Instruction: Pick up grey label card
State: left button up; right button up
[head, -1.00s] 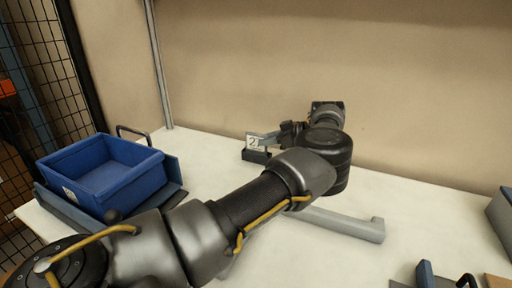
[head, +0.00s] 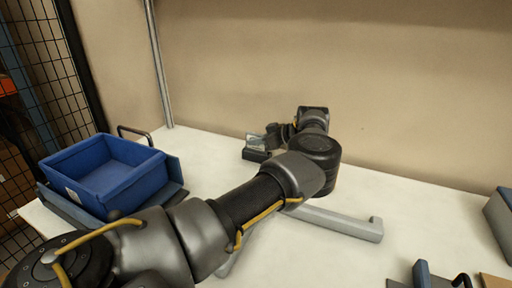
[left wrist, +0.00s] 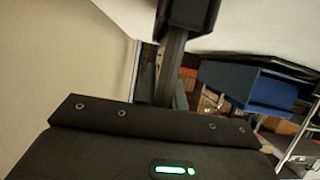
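The grey label card (head: 256,140) shows small in the head view, at the back of the white table. It sits tilted just above a small black block-like stand (head: 256,155), and I cannot tell whether it touches it. My left gripper (head: 271,138) is right beside the card, reaching it from the right. In the left wrist view its dark fingers (left wrist: 176,45) line up near the middle, and the card cannot be made out there. Whether the fingers grip the card is too small to tell. My right gripper is out of view.
A blue bin (head: 104,172) stands at the table's left; it also shows in the left wrist view (left wrist: 245,84). Grey and blue items stand along the right edge. A wall closes the back.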

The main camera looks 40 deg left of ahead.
pick_arm(q)
jog(key=shift+r, duration=0.15)
grip_shut()
